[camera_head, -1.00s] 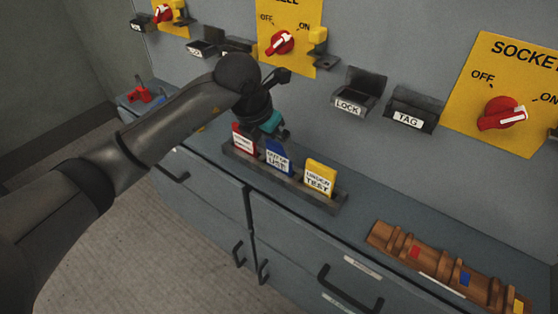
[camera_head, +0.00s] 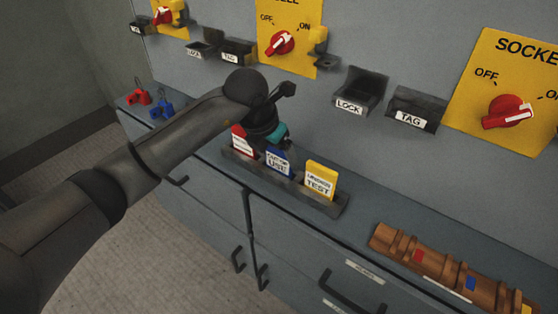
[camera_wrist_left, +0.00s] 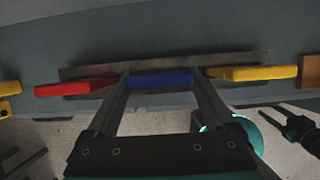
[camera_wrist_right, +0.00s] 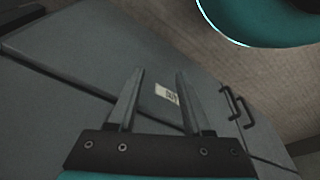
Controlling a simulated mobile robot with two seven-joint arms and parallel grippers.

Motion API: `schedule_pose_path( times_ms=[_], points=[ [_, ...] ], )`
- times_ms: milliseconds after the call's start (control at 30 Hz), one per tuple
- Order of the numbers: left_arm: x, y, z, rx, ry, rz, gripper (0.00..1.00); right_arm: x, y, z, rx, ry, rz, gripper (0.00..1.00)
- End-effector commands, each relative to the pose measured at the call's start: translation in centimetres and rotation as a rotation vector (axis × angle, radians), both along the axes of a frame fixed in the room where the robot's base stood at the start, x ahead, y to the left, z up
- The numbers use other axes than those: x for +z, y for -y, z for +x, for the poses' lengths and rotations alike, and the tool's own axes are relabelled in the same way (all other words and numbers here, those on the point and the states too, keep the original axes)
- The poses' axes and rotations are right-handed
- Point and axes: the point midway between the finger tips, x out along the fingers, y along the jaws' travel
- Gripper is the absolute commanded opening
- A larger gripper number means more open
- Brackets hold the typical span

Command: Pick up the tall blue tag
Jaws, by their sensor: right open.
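The tall blue tag (camera_head: 278,163), lettered "OUT OF USE", stands in a dark rack (camera_head: 322,203) between a red tag (camera_head: 242,140) and a yellow "UNDER TEST" tag (camera_head: 320,179). My left gripper (camera_head: 270,146) is just above the blue tag, pointing down, and hides part of its top. In the left wrist view the blue tag's top edge (camera_wrist_left: 160,81) lies between the spread fingertips (camera_wrist_left: 163,77); I cannot tell whether they touch it. My right gripper (camera_wrist_right: 160,72) is open and empty, with a grey cabinet front (camera_wrist_right: 60,70) beyond it.
A red padlock (camera_head: 138,97) and a blue padlock (camera_head: 161,109) are at the counter's left end. A brown wooden rack (camera_head: 400,244) with small coloured pieces lies at right. "LOCK" (camera_head: 360,92) and "TAG" (camera_head: 413,112) holders project from the wall behind. The counter between the racks is clear.

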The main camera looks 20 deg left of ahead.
Motion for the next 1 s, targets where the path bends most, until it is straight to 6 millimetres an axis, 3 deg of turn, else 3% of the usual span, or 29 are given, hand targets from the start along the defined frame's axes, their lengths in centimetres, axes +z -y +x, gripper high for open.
schedule_pose_path(
  times_ms=[33,300,667,1000],
  points=[
    [0.0,0.0,0.0,0.000,0.000,0.000,0.64,0.0,0.0,0.0,0.000,0.000,0.000,0.50],
    [0.0,0.0,0.0,0.000,0.001,0.000,0.34,0.0,0.0,0.0,0.000,0.001,0.000,0.50],
    [0.4,0.0,0.0,0.000,0.002,0.000,0.34,0.1,0.0,0.1,0.000,0.004,0.001,0.50],
    [3.8,0.0,0.1,-0.001,0.004,0.000,0.34,-2.1,0.5,-1.3,0.003,-0.026,-0.009,0.50]
  ],
)
